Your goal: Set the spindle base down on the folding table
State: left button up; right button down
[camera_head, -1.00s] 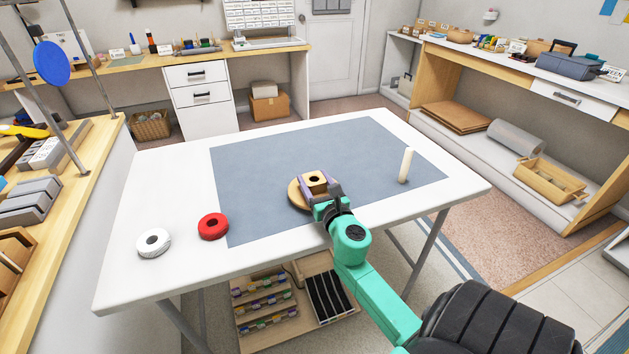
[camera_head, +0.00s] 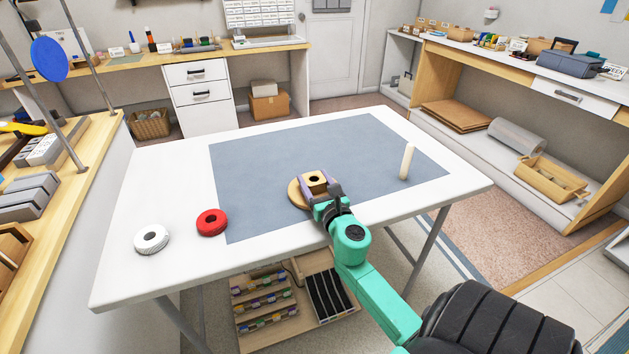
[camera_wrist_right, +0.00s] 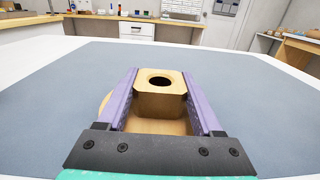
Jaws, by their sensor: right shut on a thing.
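The spindle base is a round wooden disc (camera_head: 296,195) with a square block and a hole in its top; the block also shows in the right wrist view (camera_wrist_right: 160,88). My right gripper (camera_head: 316,190) is shut on the block, one purple finger on each side. The base is over the grey mat on the white folding table (camera_head: 165,190); I cannot tell whether its underside touches the mat. My left gripper is not in view.
A pale upright rod (camera_head: 407,162) stands on the right part of the grey mat (camera_head: 300,150). A red ring (camera_head: 211,222) and a white ring (camera_head: 151,239) lie on the table's left. The mat's middle and back are clear.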

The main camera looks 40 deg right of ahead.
jog(key=shift+f, duration=0.1)
grip_release()
jog(key=shift+s, duration=0.1)
dwell(0.4)
